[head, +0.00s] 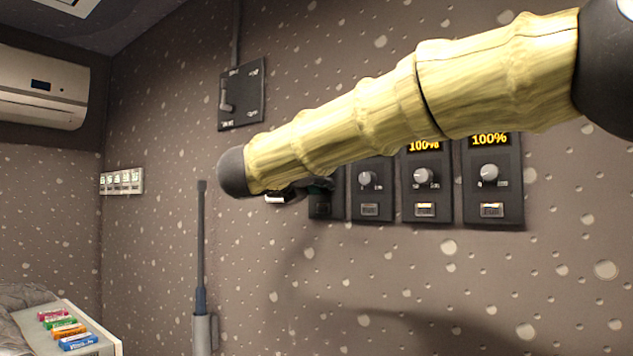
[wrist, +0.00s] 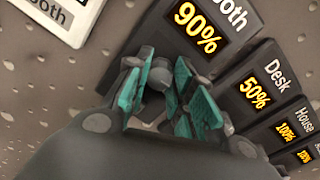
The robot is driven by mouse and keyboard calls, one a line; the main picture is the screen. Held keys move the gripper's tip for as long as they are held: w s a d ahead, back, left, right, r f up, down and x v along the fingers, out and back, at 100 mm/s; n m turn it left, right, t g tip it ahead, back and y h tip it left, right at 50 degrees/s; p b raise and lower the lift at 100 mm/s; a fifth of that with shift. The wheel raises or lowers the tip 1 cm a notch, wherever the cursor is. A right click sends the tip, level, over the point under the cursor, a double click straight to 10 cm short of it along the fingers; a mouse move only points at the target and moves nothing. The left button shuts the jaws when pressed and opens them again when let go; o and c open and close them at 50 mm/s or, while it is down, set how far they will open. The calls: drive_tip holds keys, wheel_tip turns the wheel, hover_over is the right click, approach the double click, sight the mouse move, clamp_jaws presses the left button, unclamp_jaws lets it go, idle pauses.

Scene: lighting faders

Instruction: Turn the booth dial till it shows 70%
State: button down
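The booth panel (wrist: 222,62) is dark, with the word Booth partly cut off and a lit readout of 90% in the wrist view. Its round grey dial (wrist: 161,74) sits between the teal finger pads of my gripper (wrist: 160,88). The pads lie close against the dial on both sides, and my gripper looks shut on it. In the head view my arm covers most of the booth panel (head: 321,207); its dial and readout are hidden there.
Desk panel (wrist: 258,92), reading 50%, stands right beside the booth panel. House panel (wrist: 288,127) reads 100%. A dark lever plate (head: 242,95) is on the wall. A white label (wrist: 62,18) lies upper left. A side table (head: 105,345) holds colored boxes.

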drive_tip(key=shift+n, duration=0.3)
drive_tip(key=shift+a+r+n+g+h+p, duration=0.1)
drive_tip(key=shift+n+g+h+p, duration=0.2)
drive_tip(key=shift+n+p, duration=4.5)
drive_tip(key=shift+n+g+h+p, duration=0.1)
drive_tip(key=shift+n+g+p, duration=0.3)
drive_tip(key=shift+n+p, duration=4.4)
drive_tip(key=shift+n, duration=0.4)
drive_tip(key=c, duration=1.2)
unclamp_jaws()
